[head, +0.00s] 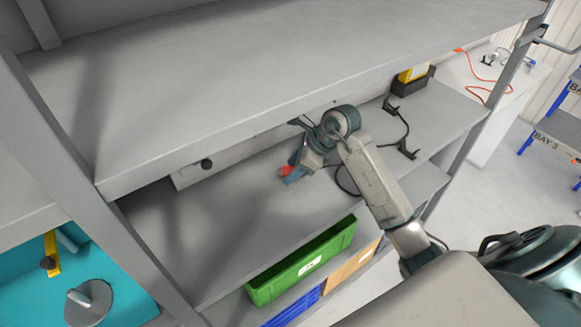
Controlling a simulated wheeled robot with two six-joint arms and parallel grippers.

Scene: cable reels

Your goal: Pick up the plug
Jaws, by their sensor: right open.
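My right gripper (296,170) reaches into the middle shelf bay under the upper board. It is open, its tips pointing down and left. A small red and blue piece (292,178) shows at the tips, low over or on the shelf; I cannot tell whether it is the plug or whether it touches the fingers. A black cable (340,184) loops beside the gripper, partly hidden by my right arm. A black cable end (406,151) lies on the shelf to the right and looks like a plug. My left gripper is out of view.
The upper shelf board (260,75) hangs close above my arm. A green bin (301,262) stands below, with blue and tan bins beside it. A black and yellow item (411,79) stands at the shelf's right end. The middle shelf's left part (200,215) is clear.

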